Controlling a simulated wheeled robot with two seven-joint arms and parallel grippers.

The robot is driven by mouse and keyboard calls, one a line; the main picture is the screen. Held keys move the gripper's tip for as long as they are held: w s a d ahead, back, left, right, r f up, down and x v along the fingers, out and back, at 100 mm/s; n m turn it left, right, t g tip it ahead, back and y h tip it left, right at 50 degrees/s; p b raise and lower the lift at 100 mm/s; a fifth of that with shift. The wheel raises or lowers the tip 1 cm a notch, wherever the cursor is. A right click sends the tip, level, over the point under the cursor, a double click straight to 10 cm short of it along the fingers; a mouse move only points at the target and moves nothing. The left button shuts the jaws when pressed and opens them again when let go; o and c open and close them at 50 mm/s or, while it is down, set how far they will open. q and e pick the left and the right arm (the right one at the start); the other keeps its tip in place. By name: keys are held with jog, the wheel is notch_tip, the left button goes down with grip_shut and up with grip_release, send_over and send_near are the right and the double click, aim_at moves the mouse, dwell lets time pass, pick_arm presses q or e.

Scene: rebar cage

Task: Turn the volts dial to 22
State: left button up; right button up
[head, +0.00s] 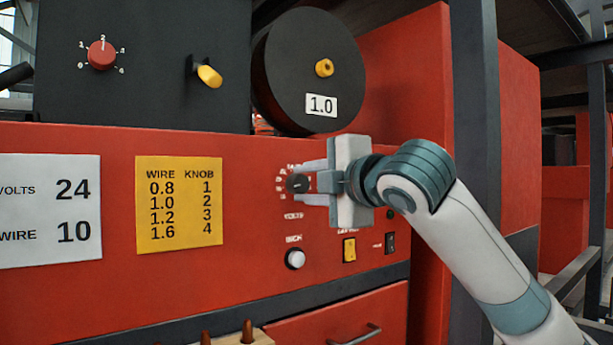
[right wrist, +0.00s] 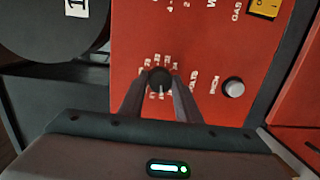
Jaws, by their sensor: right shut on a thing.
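The volts dial (head: 297,183) is a small black round knob on the red machine panel, with white scale marks around it and a label reading VOLTS below. Its exact setting is too small to read in the head view. My right gripper (head: 311,184) reaches in from the right and is shut on the dial. In the right wrist view, the dial (right wrist: 159,77) sits between the tips of my right gripper (right wrist: 158,88), with its scale fanning out beyond. A white card (head: 50,211) reads VOLTS 24 and WIRE 10. My left gripper is not in view.
A yellow card (head: 179,201) lists wire sizes and knob numbers. Below the dial are a white button (head: 295,258), a yellow switch (head: 349,249) and a black switch (head: 391,243). Above are a red knob (head: 102,55), a yellow lever (head: 209,76) and a black spool (head: 290,70) marked 1.0.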

jog(key=m+p, duration=0.1)
jog(key=m, duration=0.3)
jog(key=shift+g+p, duration=0.4)
jog(key=m+p, duration=0.1)
jog(key=m, duration=0.2)
jog(key=shift+y, duration=0.3)
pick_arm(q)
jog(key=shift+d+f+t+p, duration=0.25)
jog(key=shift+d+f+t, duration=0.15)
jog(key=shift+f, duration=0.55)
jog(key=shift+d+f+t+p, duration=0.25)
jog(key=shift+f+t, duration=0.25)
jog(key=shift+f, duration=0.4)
pick_arm(e)
jog(key=shift+w+f+m+g, duration=0.15)
jog(key=shift+m+g, duration=0.15)
jog(key=shift+m, duration=1.3)
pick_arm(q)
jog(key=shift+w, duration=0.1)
pick_arm(e)
jog(key=o, duration=1.1)
jog(key=shift+c, duration=0.2)
jog(key=shift+d, duration=0.1)
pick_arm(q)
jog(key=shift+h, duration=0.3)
